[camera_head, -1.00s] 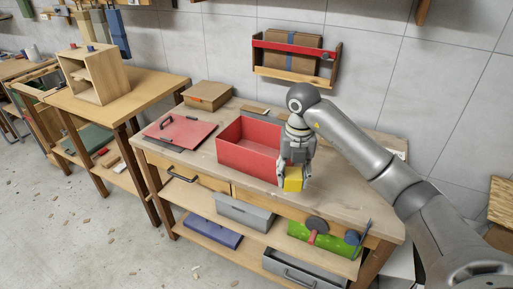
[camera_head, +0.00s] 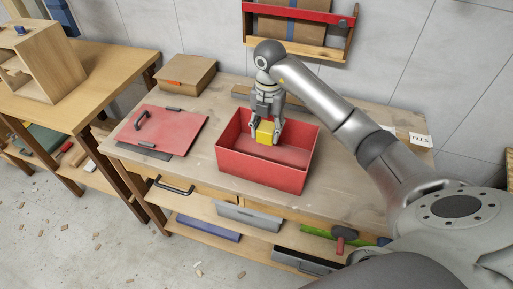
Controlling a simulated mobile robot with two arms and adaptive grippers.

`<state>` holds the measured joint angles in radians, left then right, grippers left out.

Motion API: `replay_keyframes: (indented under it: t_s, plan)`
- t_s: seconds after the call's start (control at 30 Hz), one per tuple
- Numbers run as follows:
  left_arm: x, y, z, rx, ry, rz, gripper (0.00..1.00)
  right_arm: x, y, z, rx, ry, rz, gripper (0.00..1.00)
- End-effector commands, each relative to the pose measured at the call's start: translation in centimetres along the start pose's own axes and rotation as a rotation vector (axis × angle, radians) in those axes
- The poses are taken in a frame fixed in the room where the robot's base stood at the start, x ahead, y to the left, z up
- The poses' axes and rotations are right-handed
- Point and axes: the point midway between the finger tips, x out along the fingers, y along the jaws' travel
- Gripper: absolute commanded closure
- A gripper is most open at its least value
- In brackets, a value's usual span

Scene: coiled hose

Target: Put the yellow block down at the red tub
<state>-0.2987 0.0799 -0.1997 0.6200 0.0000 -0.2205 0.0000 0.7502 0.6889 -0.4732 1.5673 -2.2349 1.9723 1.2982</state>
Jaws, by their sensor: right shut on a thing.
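The yellow block (camera_head: 265,133) is between the fingers of my right gripper (camera_head: 266,128), which is shut on it. The red tub (camera_head: 262,171) is an open box on the workbench. In the head view the block shows over the tub's opening, towards its back left part, with the tub's front wall nearer to me. I cannot tell whether the block touches the tub's floor. My left gripper is not in view.
A red lid with a black handle (camera_head: 163,131) lies left of the tub. A cardboard box (camera_head: 185,75) stands at the back left. A wall rack (camera_head: 297,30) hangs behind. The bench top (camera_head: 347,178) is bare right of the tub.

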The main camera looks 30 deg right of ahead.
Motion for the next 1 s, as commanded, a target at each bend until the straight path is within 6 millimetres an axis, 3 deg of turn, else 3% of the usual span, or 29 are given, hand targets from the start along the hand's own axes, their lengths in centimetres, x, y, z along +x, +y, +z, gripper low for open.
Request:
replay_keyframes:
  t_s: [0.2,0.63,1.0]
  plan:
    - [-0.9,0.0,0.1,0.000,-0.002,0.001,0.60,4.0,-0.1,-0.2,-0.001,0.005,-0.005,0.80]
    - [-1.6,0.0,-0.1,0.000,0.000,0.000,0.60,8.8,-0.1,-0.2,-0.001,0.005,-0.003,0.80]
    - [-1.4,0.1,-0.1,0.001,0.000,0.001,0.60,9.6,-0.1,-0.1,-0.003,0.001,-0.002,0.80]
